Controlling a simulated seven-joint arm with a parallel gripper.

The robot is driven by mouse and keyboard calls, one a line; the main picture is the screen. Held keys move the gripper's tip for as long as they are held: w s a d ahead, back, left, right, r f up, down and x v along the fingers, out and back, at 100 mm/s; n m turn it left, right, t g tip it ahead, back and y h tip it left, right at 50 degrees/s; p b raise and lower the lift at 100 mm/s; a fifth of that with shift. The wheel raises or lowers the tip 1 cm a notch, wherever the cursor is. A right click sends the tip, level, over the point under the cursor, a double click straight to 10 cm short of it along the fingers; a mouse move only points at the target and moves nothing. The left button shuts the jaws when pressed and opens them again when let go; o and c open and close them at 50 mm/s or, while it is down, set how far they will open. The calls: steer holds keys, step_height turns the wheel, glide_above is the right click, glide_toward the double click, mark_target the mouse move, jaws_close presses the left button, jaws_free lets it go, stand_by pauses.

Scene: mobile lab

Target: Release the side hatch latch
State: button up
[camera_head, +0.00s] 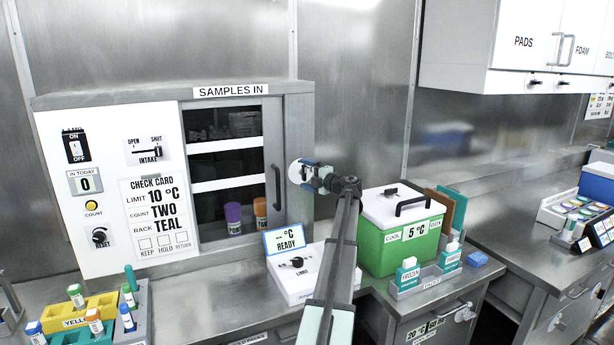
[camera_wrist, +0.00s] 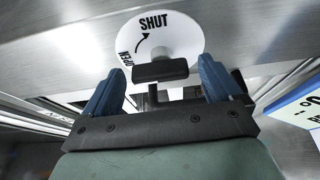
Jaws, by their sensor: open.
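The side hatch latch is a white round plate (camera_wrist: 185,35) marked SHUT and OPEN, with a curved arrow between the words. A dark bar handle (camera_wrist: 160,71) stands in front of the plate and lies crosswise in the wrist view. My gripper (camera_wrist: 163,82) is open, with one blue finger on each side of the handle. Gaps show between the fingers and the handle's ends. In the head view the plate (camera_head: 295,172) is at the right side of the SAMPLES IN cabinet (camera_head: 240,92), and my gripper (camera_head: 311,174) is right at it, hiding the handle.
The cabinet's glass door has a grey handle (camera_head: 277,187) just left of the plate. Below are a white LIMIT box (camera_head: 300,285), a blue READY display (camera_head: 284,241) and a green cool box (camera_head: 395,248) at right. Bare steel wall lies behind my arm.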

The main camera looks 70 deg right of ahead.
steer(key=v, duration=1.4)
steer(key=shift+w, duration=0.1)
